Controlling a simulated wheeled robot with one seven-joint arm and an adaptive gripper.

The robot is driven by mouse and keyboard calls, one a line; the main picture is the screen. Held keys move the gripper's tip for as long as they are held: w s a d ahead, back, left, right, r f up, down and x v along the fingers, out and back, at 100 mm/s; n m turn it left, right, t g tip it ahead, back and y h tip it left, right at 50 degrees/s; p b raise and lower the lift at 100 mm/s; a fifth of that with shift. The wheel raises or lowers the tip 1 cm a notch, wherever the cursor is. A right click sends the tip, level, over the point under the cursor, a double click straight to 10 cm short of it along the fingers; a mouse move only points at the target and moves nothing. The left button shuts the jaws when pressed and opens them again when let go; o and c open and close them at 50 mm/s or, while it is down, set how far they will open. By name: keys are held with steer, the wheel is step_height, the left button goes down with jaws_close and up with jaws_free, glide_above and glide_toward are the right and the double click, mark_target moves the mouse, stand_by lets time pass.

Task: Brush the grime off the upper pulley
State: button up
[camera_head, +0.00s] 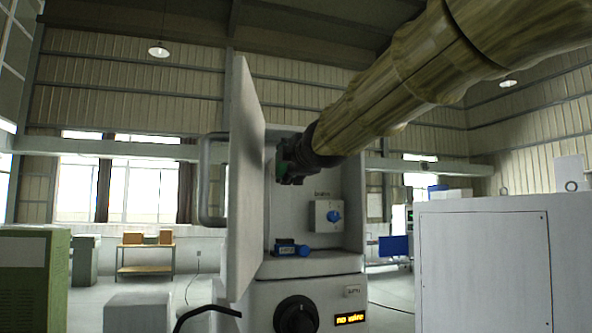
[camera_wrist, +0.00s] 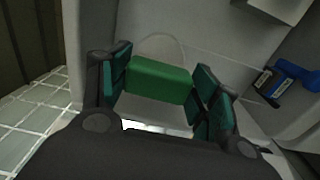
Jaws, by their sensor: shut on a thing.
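My gripper (camera_head: 290,163) is inside the open white machine cabinet (camera_head: 349,180), reaching in from the upper right. In the wrist view its two teal-padded fingers (camera_wrist: 160,92) are shut on a green block (camera_wrist: 158,80), which looks like the brush's body; no bristles show. A pale round shape (camera_wrist: 163,44) stands behind the block and may be the upper pulley; the block partly hides it. I cannot tell whether they touch, and no grime can be made out. The head view shows no clear pulley, as the gripper and arm cover that area.
The cabinet's open door (camera_head: 247,180) stands left of the gripper. A box with a blue knob (camera_head: 333,216) is on the back wall. A white cabinet (camera_head: 490,265) stands right.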

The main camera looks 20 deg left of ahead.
steer(key=b+v, duration=0.2)
steer(key=b, duration=0.1)
steer(key=shift+s+d+f, duration=0.1)
steer(key=shift+s+d, duration=0.05)
steer(key=shift+s, duration=0.05)
steer(key=shift+s+b, duration=0.1)
steer(key=shift+b, duration=0.3)
steer(key=b+v, duration=0.2)
steer(key=b, duration=0.1)
steer(key=shift+d, duration=0.1)
steer(key=shift+d+r, duration=0.1)
steer(key=shift+r, duration=0.15)
